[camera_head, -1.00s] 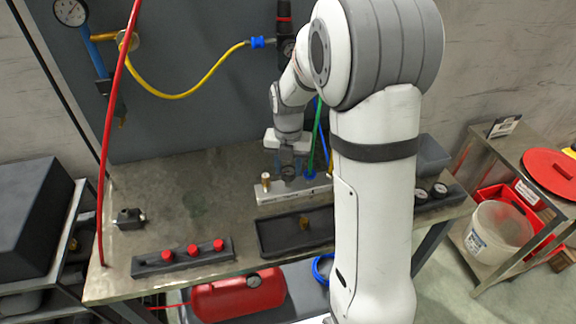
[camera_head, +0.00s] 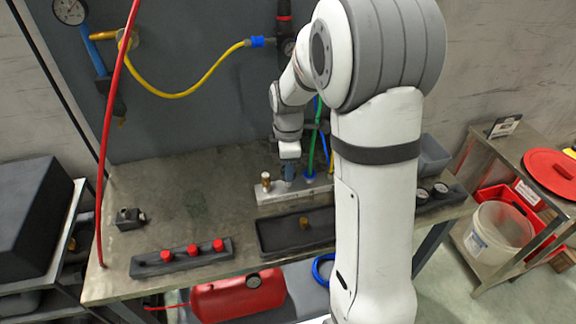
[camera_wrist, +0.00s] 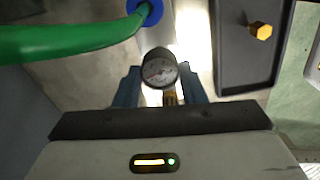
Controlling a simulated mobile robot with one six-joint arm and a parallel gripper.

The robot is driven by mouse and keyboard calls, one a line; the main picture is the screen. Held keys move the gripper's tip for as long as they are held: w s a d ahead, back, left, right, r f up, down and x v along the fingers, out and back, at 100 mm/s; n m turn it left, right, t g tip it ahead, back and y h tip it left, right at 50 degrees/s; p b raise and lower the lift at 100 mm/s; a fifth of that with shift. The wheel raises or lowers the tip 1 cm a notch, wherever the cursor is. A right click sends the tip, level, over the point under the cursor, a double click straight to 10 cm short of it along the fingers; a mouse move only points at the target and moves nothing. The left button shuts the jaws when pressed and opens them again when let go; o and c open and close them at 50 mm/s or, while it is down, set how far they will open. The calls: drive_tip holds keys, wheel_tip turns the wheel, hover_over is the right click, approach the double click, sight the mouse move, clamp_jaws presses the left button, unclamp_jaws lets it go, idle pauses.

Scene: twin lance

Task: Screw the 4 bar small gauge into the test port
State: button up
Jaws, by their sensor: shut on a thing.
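My gripper (camera_head: 289,172) points down, low over the pale metal manifold block (camera_head: 264,197) on the bench. A brass piece (camera_wrist: 170,98) shows just beside the gauge between the fingers. The face is too small to read. In the head view the fingers hide the gauge, and I cannot tell whether its stem touches or sits in a port. A brass fitting (camera_head: 266,180) stands upright on the block's left end.
Green and blue hoses (camera_head: 311,160) rise right behind my gripper; the green hose (camera_wrist: 70,40) is close in the wrist view. A black tray (camera_head: 275,236) holding a brass fitting lies in front. Two gauges (camera_head: 431,192) sit in a rack at right. Red-capped parts (camera_head: 193,249) stand at front left.

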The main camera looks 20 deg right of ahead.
drive_tip(key=m, duration=0.8)
drive_tip(key=o, duration=1.1)
drive_tip(key=shift+c, duration=0.2)
